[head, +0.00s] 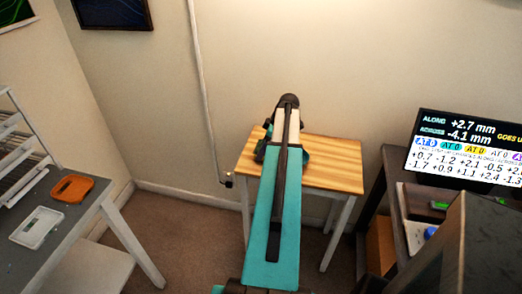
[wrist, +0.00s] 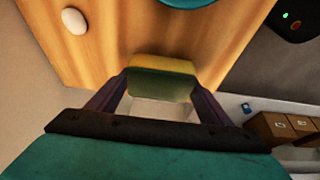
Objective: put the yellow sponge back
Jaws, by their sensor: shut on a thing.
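The yellow sponge (wrist: 162,66), with a green layer along its near side, is between the two dark purple fingers of my gripper (wrist: 158,84) in the wrist view. The fingers are shut on its two ends. Behind it in that view is the wooden table top (wrist: 90,40). I cannot tell whether the sponge touches the table or is held above it. In the head view my teal arm reaches over the small wooden table (head: 335,178), and hides the sponge and the fingers.
On the wooden table lie a white oval thing (wrist: 75,20) and a teal round thing (wrist: 183,2), cut by the frame. A dark desk with a monitor (head: 465,148) stands right. A grey table (head: 75,225) with an orange tray (head: 72,188) and a white tray (head: 37,228) stands left.

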